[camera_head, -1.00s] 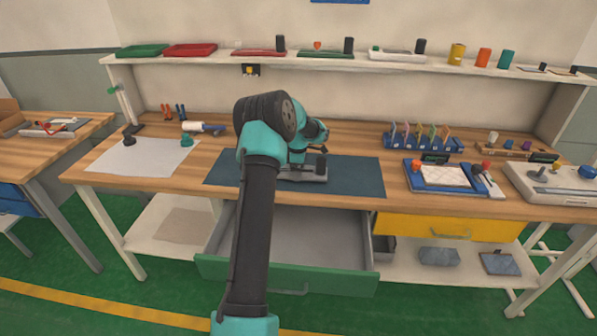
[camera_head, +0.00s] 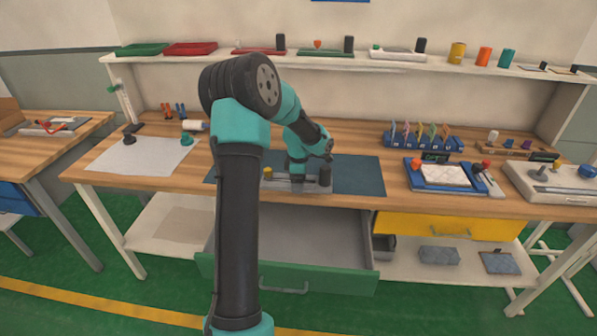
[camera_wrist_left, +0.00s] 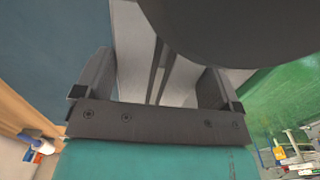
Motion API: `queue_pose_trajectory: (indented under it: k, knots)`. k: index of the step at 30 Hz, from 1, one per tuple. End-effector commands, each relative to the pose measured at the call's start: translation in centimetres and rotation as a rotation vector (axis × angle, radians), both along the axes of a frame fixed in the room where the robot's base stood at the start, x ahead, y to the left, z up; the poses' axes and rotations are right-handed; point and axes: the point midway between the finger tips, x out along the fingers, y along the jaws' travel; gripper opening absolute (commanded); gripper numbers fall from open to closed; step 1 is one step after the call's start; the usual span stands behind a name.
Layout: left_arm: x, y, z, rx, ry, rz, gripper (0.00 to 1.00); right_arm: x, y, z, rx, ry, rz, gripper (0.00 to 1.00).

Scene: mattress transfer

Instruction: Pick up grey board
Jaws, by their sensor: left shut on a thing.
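The grey board (camera_head: 278,187) is a flat light-grey plate with a dark upright cylinder (camera_head: 325,176) at its right end and a small yellow knob (camera_head: 267,172) at its left. It is at the front edge of the dark blue mat; I cannot tell if it touches it. My left gripper (camera_head: 298,178) is over the middle of the board and shut on it; the arm partly hides the hold. In the left wrist view the board (camera_wrist_left: 128,45) lies beyond the jaws, and a large dark round shape covers the top.
The dark blue mat (camera_head: 358,174) lies on the wooden bench. An open, empty-looking grey drawer with a green front (camera_head: 330,281) juts out below. A yellow drawer (camera_head: 440,227) is shut at right. A blue tray (camera_head: 440,187) and a white sheet (camera_head: 130,156) flank the mat.

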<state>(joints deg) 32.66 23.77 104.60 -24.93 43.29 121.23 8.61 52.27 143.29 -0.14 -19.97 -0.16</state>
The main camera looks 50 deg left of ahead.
Motion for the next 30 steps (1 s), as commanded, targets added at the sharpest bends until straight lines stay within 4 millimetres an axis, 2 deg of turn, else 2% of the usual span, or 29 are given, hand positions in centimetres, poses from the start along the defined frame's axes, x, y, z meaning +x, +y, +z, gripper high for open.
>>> queue_pose_trajectory:
  k: [3, 9, 30]
  knots:
    - [-1.2, -1.7, 0.3, -0.001, -0.001, -0.002, 0.54, 0.0, 0.0, 0.0, 0.0, 0.0, 0.0, 0.73]
    - [-2.2, -3.1, 0.4, 0.001, -0.001, -0.001, 0.54, 0.0, 0.0, 0.0, 0.0, 0.0, 0.0, 0.73]
    - [-2.4, -3.4, 0.4, 0.001, -0.001, 0.0, 0.54, 0.0, 0.0, 0.0, 0.0, 0.0, 0.0, 0.73]
